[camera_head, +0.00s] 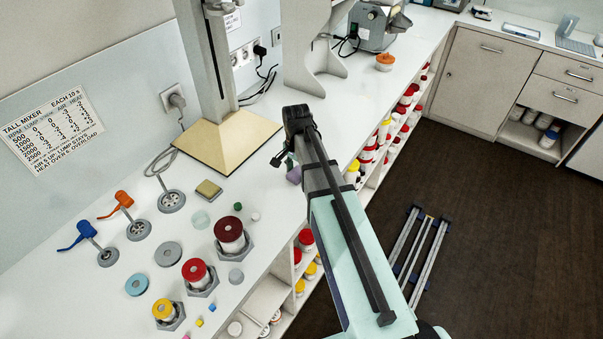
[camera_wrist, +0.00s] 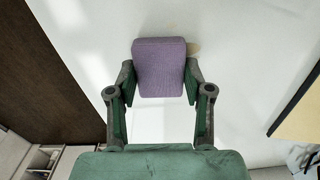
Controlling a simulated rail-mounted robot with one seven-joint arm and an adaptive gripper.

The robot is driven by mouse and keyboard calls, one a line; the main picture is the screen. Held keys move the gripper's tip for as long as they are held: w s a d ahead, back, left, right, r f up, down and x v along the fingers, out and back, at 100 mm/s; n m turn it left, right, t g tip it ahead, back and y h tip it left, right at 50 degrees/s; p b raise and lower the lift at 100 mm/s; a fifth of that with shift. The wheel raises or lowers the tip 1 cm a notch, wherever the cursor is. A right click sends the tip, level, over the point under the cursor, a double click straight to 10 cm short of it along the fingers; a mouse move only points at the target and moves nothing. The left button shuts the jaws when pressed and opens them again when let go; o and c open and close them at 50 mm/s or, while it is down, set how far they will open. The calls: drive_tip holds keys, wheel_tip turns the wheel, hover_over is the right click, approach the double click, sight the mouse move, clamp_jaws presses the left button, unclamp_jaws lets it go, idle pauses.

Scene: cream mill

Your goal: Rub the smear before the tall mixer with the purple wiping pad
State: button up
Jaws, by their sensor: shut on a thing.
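My gripper (camera_wrist: 158,82) is shut on the purple wiping pad (camera_wrist: 160,66), which sits between its two fingers over the white counter. In the head view the pad (camera_head: 294,175) shows as a small purple patch beside my arm, near the counter's front edge. A tan smear (camera_wrist: 194,48) peeks out past the pad's upper right corner; the pad may hide more of it. I cannot tell whether the pad touches the counter. The tall mixer (camera_head: 226,142) stands on a tan base left of my gripper; the base's edge (camera_wrist: 300,108) shows at the right in the wrist view.
Jars with red, dark red and yellow lids, coloured cubes, discs and blue and orange handled tools (camera_head: 122,203) stand on the counter at left. A yellowish sponge-like block (camera_head: 208,189) lies near the mixer. An orange-lidded jar (camera_head: 384,62) stands farther back. Shelves of jars lie below the edge.

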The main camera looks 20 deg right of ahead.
sight(280, 169)
drive_tip(key=w+a, duration=0.1)
drive_tip(key=w, duration=0.1)
drive_tip(key=w+a, duration=0.2)
drive_tip(key=shift+w+a+f, duration=0.15)
drive_tip(key=shift+w+a, duration=0.05)
drive_tip(key=shift+a, duration=0.05)
drive_tip(key=shift+w+a+r, duration=0.2)
drive_tip(key=shift+w+a, duration=0.3)
drive_tip(key=shift+w, duration=0.1)
drive_tip(key=r+p, duration=0.2)
drive_tip(key=r, duration=0.1)
drive_tip(key=shift+s+d+r, duration=0.1)
drive_tip(key=shift+s, duration=0.1)
wheel_tip(280, 169, up, 5)
drive_tip(key=p, duration=0.2)
drive_tip(key=shift+f+p, duration=0.2)
drive_tip(key=shift+p, duration=0.15)
